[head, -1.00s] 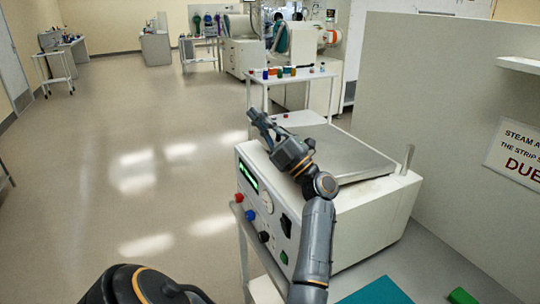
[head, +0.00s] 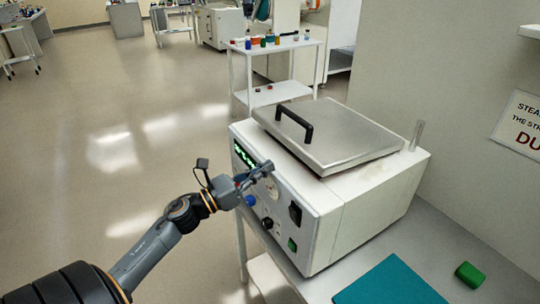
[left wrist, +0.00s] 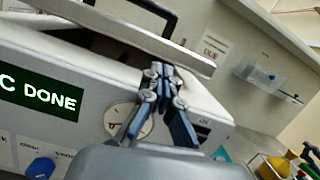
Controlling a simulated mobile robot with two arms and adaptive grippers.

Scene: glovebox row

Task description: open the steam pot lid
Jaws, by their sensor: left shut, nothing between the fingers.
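The steam pot (head: 335,225) is a white box unit on a bench, with a flat grey metal lid (head: 345,140) on top. The lid bears a black bar handle (head: 295,122) near its left edge. In the left wrist view a dark gap shows under the lid's edge (left wrist: 150,38); I cannot tell whether the lid is fully down. My left gripper (head: 267,170) is shut and empty in front of the pot's front panel, below the lid and apart from the handle. In the left wrist view its fingertips (left wrist: 162,78) are together below the lid's edge. My right gripper is not in view.
The front panel has a green display (left wrist: 42,97) reading "C DONE", a round gauge (left wrist: 125,117) and a blue knob (left wrist: 40,168). A teal mat (head: 390,283) and a green cylinder (head: 470,274) lie on the bench. A wall stands at the right; open floor lies left.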

